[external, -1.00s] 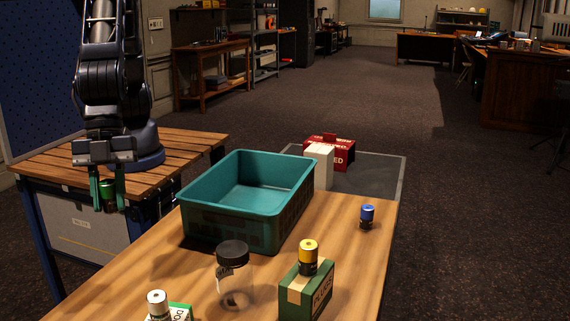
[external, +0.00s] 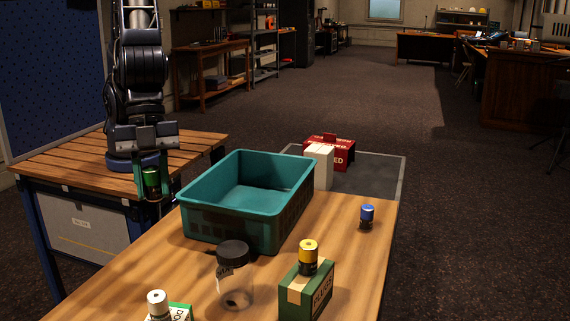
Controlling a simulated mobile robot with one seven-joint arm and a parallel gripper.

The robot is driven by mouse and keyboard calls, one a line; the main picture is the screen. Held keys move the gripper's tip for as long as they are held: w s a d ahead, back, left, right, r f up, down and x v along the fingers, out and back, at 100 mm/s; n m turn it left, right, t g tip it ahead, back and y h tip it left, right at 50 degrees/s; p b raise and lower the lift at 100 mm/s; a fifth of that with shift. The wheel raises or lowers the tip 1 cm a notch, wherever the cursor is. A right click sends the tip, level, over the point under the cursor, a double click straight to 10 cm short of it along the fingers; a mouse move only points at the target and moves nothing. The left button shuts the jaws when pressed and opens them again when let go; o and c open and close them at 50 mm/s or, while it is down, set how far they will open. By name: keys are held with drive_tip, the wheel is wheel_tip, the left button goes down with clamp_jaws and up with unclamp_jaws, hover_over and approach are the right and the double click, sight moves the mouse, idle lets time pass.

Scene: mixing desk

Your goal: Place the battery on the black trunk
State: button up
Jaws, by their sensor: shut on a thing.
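My gripper (external: 152,192) is shut on a green battery (external: 151,179) with a dark lower part, held upright left of the teal bin, near the wooden side table's right edge. A dark flat-topped case with pale edges (external: 378,178), which looks like the black trunk, stands beyond the far end of the desk. A red box (external: 343,158) and a white box (external: 318,166) are at its left side. Other batteries stand on the desk side: a blue one (external: 367,217), a yellow-topped one (external: 308,257) on a green box, and a white one (external: 158,304).
The teal bin (external: 216,225) stands on the wooden desk (external: 345,240), between my gripper and the dark case. A clear jar with a black lid (external: 234,282) and the green box (external: 310,292) stand nearer. The right part of the case's top is bare.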

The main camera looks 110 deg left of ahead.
drive_tip(key=w+a+f+n+t+y, duration=0.1)
drive_tip(key=w+a+f+n, duration=0.1)
drive_tip(key=w+a, duration=1.15)
drive_tip(key=w+a+f+n, duration=0.1)
drive_tip(key=w+a+f, duration=0.2)
drive_tip(key=w+a, duration=1.05)
drive_tip(key=w+a+f+n, duration=0.1)
drive_tip(key=a, duration=1.2)
drive_tip(key=w+a+f+n, duration=0.1)
drive_tip(key=a+f, duration=0.1)
drive_tip(key=a, duration=1)
drive_tip(key=n+y, duration=0.2)
drive_tip(key=n, duration=0.2)
hover_over(349, 181)
drive_tip(key=s, duration=0.1)
wheel_tip(349, 181, down, 5)
drive_tip(key=shift+t, duration=0.4)
wheel_tip(349, 181, down, 20)
drive_tip(key=shift+s+a+r, duration=0.1)
drive_tip(key=shift+s+r, duration=0.05)
